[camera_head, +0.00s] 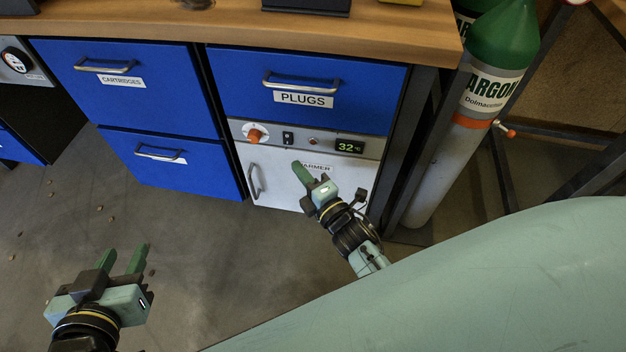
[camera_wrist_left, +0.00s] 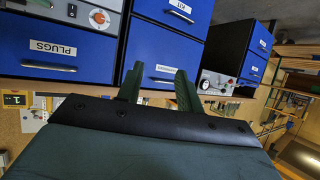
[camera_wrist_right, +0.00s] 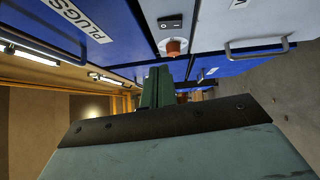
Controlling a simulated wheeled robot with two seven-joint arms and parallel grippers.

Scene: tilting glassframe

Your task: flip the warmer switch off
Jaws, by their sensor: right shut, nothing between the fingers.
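The white warmer (camera_head: 285,182) sits under the PLUGS drawer. Its grey panel holds a black rocker switch (camera_head: 288,138), an orange knob (camera_head: 255,134) to its left, a small red light (camera_head: 313,141) and a display (camera_head: 349,146) reading 32 °C. The switch also shows in the right wrist view (camera_wrist_right: 171,22), beyond the fingertips; its position is too small to read. My right gripper (camera_head: 300,170) is shut and empty in front of the warmer door, below and slightly right of the switch, apparently not touching it. My left gripper (camera_head: 122,256) is open and empty over the floor.
Blue drawers (camera_head: 130,85) flank the warmer on the left, with protruding handles. The warmer door handle (camera_head: 255,180) is at its left side. An argon cylinder (camera_head: 470,110) and metal frame stand at the right. The floor at left is free apart from small debris.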

